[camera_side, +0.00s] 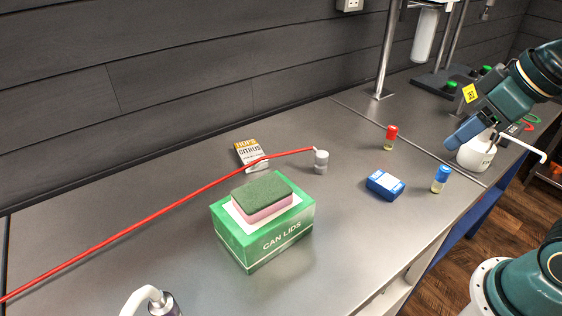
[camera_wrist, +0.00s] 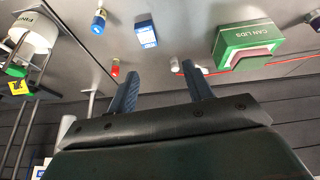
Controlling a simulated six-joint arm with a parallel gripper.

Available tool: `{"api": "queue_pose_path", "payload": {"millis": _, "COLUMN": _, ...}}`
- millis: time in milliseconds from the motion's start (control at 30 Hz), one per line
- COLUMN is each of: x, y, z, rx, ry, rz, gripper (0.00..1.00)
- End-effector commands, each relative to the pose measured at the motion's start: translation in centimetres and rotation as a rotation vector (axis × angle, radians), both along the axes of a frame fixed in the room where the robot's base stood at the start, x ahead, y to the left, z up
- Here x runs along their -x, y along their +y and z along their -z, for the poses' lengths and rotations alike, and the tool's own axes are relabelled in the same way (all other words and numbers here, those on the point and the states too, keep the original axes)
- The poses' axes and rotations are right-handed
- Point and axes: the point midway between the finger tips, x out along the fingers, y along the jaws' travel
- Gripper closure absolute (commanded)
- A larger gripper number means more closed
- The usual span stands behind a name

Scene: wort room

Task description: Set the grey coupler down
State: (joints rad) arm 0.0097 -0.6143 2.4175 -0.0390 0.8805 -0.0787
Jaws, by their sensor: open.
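The grey coupler (camera_side: 320,161) stands on the steel bench, with the end of a red hose (camera_side: 170,209) at its top. In the wrist view the coupler (camera_wrist: 175,64) is a small pale shape beyond the fingers. My gripper (camera_side: 461,134) is over the right part of the bench, well apart from the coupler, near a white wash bottle. In the wrist view its two fingers (camera_wrist: 163,84) are spread with nothing between them.
A green can-lids box (camera_side: 278,244) with a sponge (camera_side: 264,196) on top stands in front of the coupler. A hops packet (camera_side: 252,155), a red-capped vial (camera_side: 390,138), a blue box (camera_side: 385,185), a blue-capped vial (camera_side: 440,180) and the wash bottle (camera_side: 474,155) stand around. Bare bench lies between.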

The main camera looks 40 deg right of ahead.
Motion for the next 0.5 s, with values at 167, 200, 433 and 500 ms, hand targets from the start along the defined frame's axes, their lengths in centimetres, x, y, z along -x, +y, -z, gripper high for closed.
{"api": "queue_pose_path", "payload": {"millis": 167, "x": 2.5, "y": -0.4, "z": 0.6, "rx": -0.019, "ry": -0.026, "rz": 0.071, "gripper": 0.49}}
{"api": "queue_pose_path", "payload": {"millis": 200, "x": 2.8, "y": -0.4, "z": 0.7, "rx": -0.022, "ry": -0.028, "rz": 0.08, "gripper": 0.49}}
{"api": "queue_pose_path", "payload": {"millis": 433, "x": 3.4, "y": -0.5, "z": 0.9, "rx": -0.029, "ry": -0.033, "rz": 0.1, "gripper": 0.49}}
{"api": "queue_pose_path", "payload": {"millis": 500, "x": 3.4, "y": -0.5, "z": 0.9, "rx": -0.028, "ry": -0.032, "rz": 0.099, "gripper": 0.49}}
